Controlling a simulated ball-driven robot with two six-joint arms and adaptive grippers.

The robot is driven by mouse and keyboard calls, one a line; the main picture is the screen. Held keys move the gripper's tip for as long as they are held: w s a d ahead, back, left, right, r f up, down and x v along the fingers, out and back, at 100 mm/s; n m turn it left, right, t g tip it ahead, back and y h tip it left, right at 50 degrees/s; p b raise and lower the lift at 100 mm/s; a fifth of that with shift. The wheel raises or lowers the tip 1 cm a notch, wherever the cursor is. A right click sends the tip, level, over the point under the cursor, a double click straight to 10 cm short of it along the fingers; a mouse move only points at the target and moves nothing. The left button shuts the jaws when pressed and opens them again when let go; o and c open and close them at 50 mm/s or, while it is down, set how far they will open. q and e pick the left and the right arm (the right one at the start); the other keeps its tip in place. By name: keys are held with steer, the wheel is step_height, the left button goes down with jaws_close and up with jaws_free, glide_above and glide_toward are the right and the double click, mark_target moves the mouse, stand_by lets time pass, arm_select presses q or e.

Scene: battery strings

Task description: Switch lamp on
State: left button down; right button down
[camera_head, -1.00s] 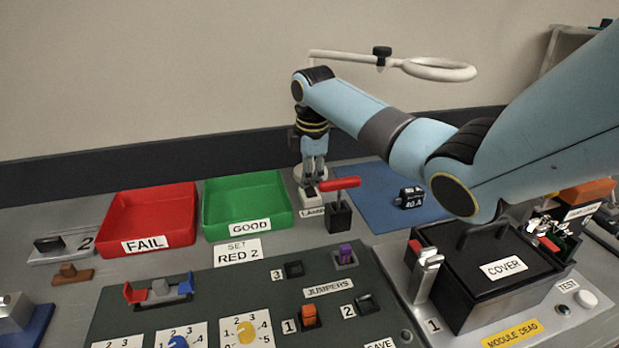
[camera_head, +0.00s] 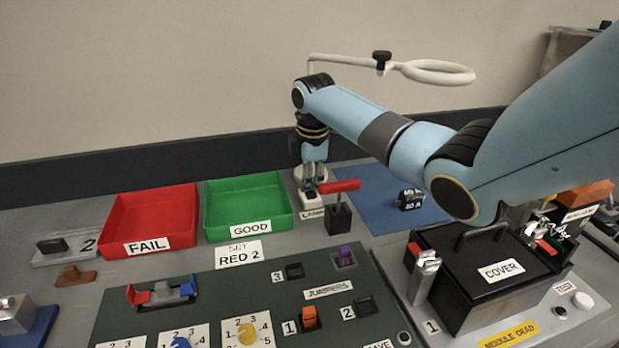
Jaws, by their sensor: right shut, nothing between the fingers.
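The ring lamp (camera_head: 438,71) stands at the back, its pale ring on a long arm above my right arm; the ring does not look lit. Its small white switch box (camera_head: 311,198), with a partly hidden "LAMP" label (camera_head: 312,213), is on the table at the foot of the lamp. My right gripper (camera_head: 311,186) points down, shut and empty, right at the top of this box. The fingertips hide the switch, so I cannot tell if they touch it or how it is set. My left gripper is not in view.
A red-handled lever (camera_head: 339,188) stands close to the right of the switch box. A green GOOD tray (camera_head: 246,181) and a red FAIL tray (camera_head: 149,198) lie to the left. A blue mat (camera_head: 381,223) and a black COVER box (camera_head: 488,289) are to the right.

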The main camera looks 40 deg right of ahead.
steer(key=shift+s+a+p, duration=0.35)
steer(key=shift+s+p, duration=0.2)
steer(key=shift+p, duration=0.2)
steer(key=shift+r, duration=0.25)
step_height(320, 180, up, 11)
steer(key=s, duration=0.1)
steer(key=shift+s+a+r, duration=0.2)
steer(key=shift+a, duration=0.2)
